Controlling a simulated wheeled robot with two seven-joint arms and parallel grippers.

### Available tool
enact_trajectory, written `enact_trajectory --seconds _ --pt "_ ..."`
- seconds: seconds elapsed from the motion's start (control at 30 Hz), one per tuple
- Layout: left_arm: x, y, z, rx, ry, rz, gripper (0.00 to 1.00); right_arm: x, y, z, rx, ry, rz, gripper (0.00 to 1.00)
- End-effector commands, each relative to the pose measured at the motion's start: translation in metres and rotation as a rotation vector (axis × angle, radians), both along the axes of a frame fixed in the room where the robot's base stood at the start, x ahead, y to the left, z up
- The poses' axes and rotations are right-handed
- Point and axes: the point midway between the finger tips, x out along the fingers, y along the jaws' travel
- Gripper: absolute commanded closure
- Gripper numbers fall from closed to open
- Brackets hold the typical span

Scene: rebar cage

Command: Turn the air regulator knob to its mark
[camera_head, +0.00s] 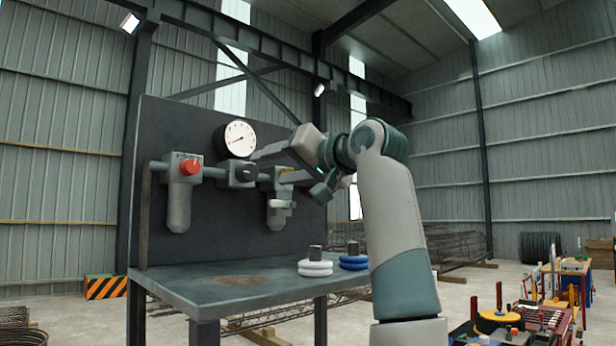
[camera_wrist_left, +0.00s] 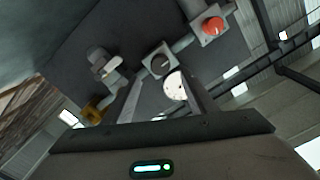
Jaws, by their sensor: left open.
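On the dark upright panel (camera_head: 220,125) a row of air units is joined by pipe. The left unit has a red knob (camera_head: 190,166), also in the wrist view (camera_wrist_left: 212,26). The middle grey block has a dark round knob (camera_head: 247,174), clearer in the wrist view (camera_wrist_left: 160,65), below a white gauge (camera_head: 237,139). I cannot read a mark on either knob. My left gripper (camera_head: 264,154) is in front of the panel, right of the gauge. Its fingers (camera_wrist_left: 163,92) are apart and empty, pointing toward the middle block, without visible contact.
A yellow part (camera_wrist_left: 92,113) and grey fitting (camera_head: 280,206) are on the right unit. The steel bench (camera_head: 215,284) below holds white rings (camera_head: 315,268) and blue rings (camera_head: 353,262) around dark posts. The bench's left part is clear.

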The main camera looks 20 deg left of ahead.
Motion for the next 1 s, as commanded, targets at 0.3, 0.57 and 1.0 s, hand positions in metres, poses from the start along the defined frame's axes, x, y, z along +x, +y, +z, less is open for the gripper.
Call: enact_trajectory --seconds 0.3,0.57,1.0 --pt "-0.024 -0.058 -0.003 0.001 -0.001 0.000 0.48 0.000 0.001 -0.030 0.001 0.000 -0.001 0.67" --pt "-0.033 -0.082 -0.001 -0.001 -0.001 -0.001 0.48 0.000 0.001 -0.037 0.001 0.000 0.000 0.67" --pt "-0.034 -0.084 0.000 -0.002 0.000 0.000 0.48 0.000 -0.002 -0.037 -0.002 0.000 0.001 0.67"
